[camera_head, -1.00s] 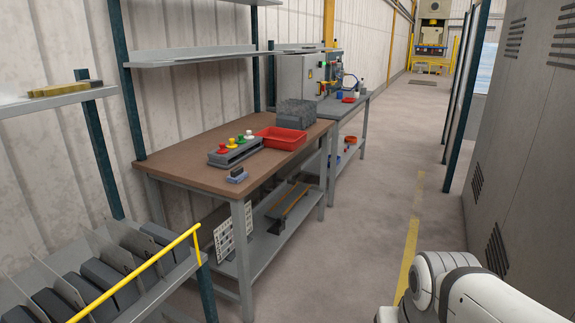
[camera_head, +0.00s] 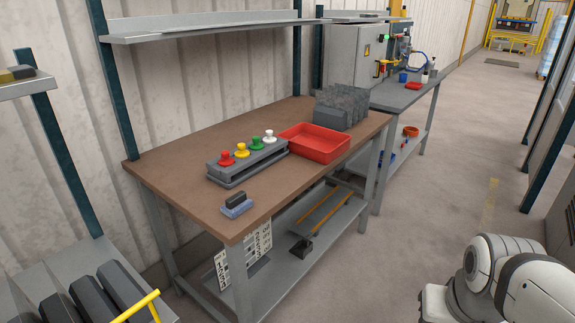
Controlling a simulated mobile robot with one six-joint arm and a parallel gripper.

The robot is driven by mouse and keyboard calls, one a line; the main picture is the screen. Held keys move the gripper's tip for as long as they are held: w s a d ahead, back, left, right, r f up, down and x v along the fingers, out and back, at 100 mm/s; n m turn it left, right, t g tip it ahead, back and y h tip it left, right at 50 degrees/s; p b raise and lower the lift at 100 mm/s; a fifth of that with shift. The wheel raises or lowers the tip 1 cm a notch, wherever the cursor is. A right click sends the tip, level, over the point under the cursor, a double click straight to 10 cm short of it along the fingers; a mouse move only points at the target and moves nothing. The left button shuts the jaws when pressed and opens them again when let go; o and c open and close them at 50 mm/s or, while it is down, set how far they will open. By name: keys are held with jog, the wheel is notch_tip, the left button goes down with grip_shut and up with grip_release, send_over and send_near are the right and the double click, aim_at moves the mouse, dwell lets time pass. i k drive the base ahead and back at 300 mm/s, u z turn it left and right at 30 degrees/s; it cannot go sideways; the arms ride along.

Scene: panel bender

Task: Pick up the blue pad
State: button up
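The blue pad (camera_head: 237,209) lies on the brown top of the workbench (camera_head: 185,193), close to its near front corner. A dark block (camera_head: 236,198) rests on top of the pad and covers part of it. Part of my white arm shows at the lower right, over the floor and apart from the bench. My gripper itself is not in view.
Behind the pad stands a grey holder (camera_head: 247,165) with red, yellow, green and white knobs. A red tray (camera_head: 316,143) and a grey ribbed block (camera_head: 341,107) sit farther back. A shelf (camera_head: 210,32) overhangs the bench's rear. The floor (camera_head: 400,240) at right is clear.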

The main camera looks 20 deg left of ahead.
aim_at(235, 206)
jog(key=u, duration=0.7)
jog(key=i, duration=1.25)
jog(key=u, duration=0.95)
jog(key=k, duration=0.7)
jog(key=u, duration=0.15)
jog(key=i, duration=0.85)
jog(key=z, duration=0.15)
